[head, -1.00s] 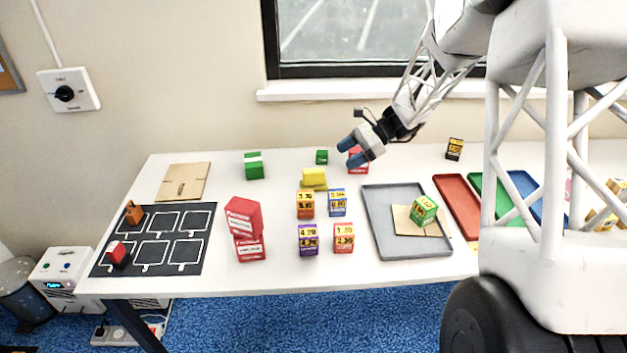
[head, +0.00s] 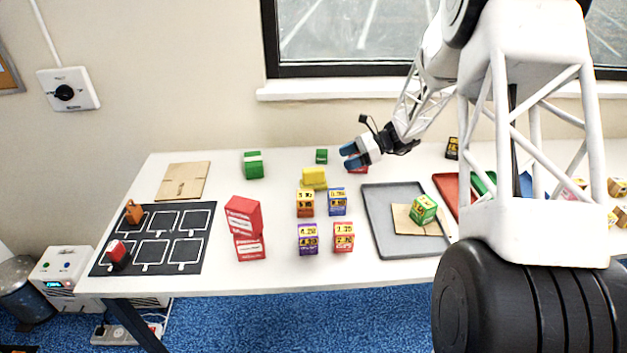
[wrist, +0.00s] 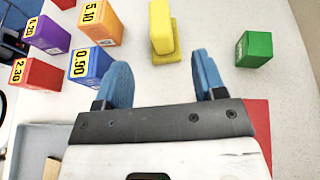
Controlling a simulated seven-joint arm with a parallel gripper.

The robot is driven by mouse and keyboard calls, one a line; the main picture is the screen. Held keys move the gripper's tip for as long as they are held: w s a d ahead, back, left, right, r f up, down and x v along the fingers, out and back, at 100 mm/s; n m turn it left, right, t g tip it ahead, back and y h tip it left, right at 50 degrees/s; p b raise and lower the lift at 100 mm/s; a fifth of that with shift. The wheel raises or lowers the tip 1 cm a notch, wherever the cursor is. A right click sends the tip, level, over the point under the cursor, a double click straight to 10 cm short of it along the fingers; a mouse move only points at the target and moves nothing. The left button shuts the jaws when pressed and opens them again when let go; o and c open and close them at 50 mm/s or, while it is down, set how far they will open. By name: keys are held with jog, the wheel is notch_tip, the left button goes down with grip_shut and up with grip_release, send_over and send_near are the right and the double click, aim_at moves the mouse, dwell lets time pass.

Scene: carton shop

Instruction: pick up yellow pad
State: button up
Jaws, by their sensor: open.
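The yellow pad (head: 314,178) stands on the white table behind the orange box, and it looks like a yellow block on a low yellow base. In the wrist view the yellow pad (wrist: 163,30) lies ahead of the fingertips, near the middle between them. My gripper (head: 347,157) is open and empty, to the right of the pad and above it in the head view. In the wrist view my gripper (wrist: 160,78) shows two blue fingers spread apart, with nothing between them.
A blue box (wrist: 90,66) and an orange box (wrist: 102,22) sit left of the pad in the wrist view. A green box (wrist: 254,49) sits right. A red box (head: 358,168) is beneath my gripper. A grey tray (head: 375,222) lies toward the front right.

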aim_at(319, 168)
jog(key=shift+x, duration=2.95)
jog(key=shift+x, duration=3)
jog(key=c, duration=1)
jog(key=shift+r, duration=0.1)
jog(key=shift+r, duration=4.95)
